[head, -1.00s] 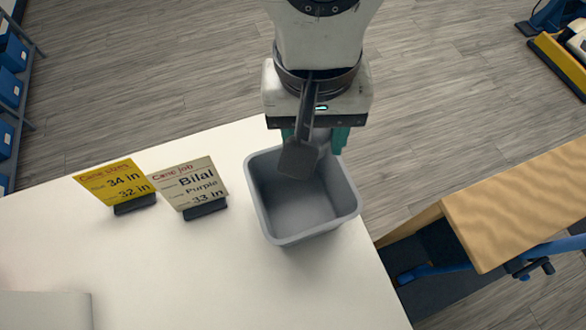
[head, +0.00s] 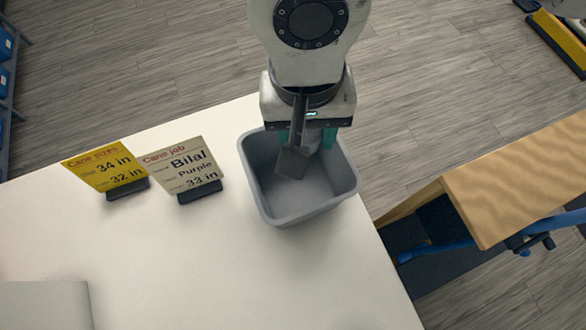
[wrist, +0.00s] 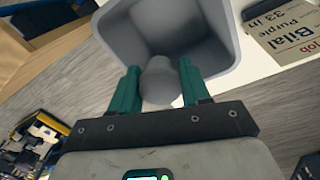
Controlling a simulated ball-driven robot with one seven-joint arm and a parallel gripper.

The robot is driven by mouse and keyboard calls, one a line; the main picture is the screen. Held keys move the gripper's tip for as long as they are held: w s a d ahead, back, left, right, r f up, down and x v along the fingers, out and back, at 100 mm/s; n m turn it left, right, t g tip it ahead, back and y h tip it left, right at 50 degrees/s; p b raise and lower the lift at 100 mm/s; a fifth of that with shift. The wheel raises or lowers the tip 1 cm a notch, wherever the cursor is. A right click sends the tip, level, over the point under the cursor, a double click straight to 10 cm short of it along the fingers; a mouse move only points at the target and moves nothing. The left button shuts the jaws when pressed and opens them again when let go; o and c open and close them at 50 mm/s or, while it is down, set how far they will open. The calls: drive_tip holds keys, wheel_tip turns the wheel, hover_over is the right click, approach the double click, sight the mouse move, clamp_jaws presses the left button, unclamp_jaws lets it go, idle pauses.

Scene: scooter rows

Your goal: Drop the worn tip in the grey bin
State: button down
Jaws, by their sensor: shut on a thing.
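The worn tip (wrist: 160,82) is a small grey rounded piece held between the teal fingers of my gripper (wrist: 158,70) in the wrist view. In the head view my gripper (head: 307,138) is over the far part of the grey bin (head: 312,212), and the tip is mostly hidden between the fingers. The bin is an open, tapered box on the white table's right side. It also shows in the wrist view (wrist: 128,38), beyond the fingertips. How high the tip is above the bin's floor is hard to tell.
A yellow cane sizes card (head: 100,168) and a pale cane job card (head: 182,168) stand left of the bin on the white table (head: 200,270). A wooden bench (head: 510,190) is at the right. Wooden floor lies behind the table.

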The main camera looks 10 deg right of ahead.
drive_tip(key=shift+c, duration=2.3)
unclamp_jaws()
drive_tip(key=shift+r, duration=0.1)
drive_tip(key=r, duration=0.3)
drive_tip(key=r+b, duration=0.1)
drive_tip(key=r, duration=0.6)
drive_tip(key=shift+a+r+b, duration=0.3)
drive_tip(key=shift+b, duration=0.1)
